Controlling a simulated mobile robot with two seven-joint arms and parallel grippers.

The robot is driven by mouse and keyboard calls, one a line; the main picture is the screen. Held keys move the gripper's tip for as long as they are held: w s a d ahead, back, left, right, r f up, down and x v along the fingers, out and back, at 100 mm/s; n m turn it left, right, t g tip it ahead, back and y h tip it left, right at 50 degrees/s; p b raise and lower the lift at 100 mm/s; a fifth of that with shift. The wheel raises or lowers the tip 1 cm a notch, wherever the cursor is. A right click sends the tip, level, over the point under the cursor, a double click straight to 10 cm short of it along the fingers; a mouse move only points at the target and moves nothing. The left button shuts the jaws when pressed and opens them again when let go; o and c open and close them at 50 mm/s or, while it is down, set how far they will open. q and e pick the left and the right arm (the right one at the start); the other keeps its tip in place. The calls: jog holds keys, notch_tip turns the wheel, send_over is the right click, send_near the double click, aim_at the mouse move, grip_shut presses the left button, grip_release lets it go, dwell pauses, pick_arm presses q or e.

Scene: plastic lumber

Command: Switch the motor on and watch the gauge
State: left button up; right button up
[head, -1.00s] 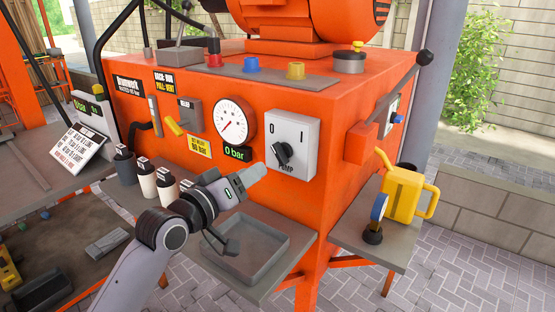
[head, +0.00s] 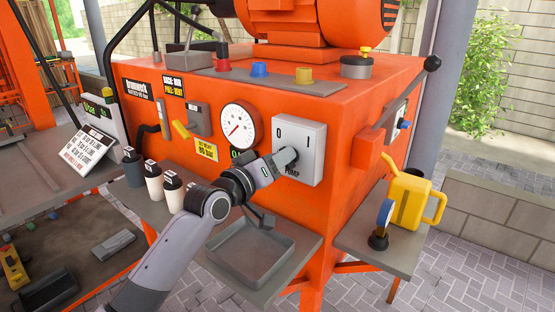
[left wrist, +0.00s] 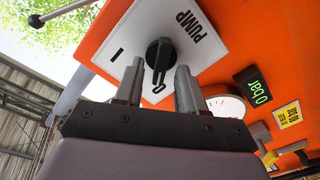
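The white PUMP switch panel (head: 307,140) with marks 0 and I is on the front of the orange machine. In the left wrist view its black knob (left wrist: 159,55) points toward the 0. My left gripper (head: 287,158) is at the knob and covers it in the head view. In the left wrist view the two fingers (left wrist: 157,88) are apart, one on each side of the knob's lower part; contact cannot be told. The round white gauge (head: 238,127) is left of the switch. The green display (left wrist: 259,92) reads 0 bar. The orange motor (head: 315,15) sits on top. My right gripper is out of view.
A yellow lever (head: 181,130) and a yellow label (head: 206,149) are left of the gauge. A grey tray (head: 250,255) lies below my left arm. A yellow can (head: 408,195) stands on the right shelf. Several bottles (head: 153,180) stand at left.

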pick_arm(q)
grip_shut()
jog(key=shift+m, duration=0.3)
jog(key=shift+s+d+m+p, duration=0.15)
jog(key=shift+m+p, duration=0.3)
jog(key=shift+m, duration=1.8)
jog(key=shift+s+d+m+p, duration=0.1)
jog(key=shift+m+p, duration=0.3)
jog(key=shift+m, duration=1.8)
jog(key=shift+s+d+m+p, duration=0.15)
jog(key=shift+m+p, duration=0.3)
jog(key=shift+m, duration=1.8)
jog(key=shift+w, duration=0.1)
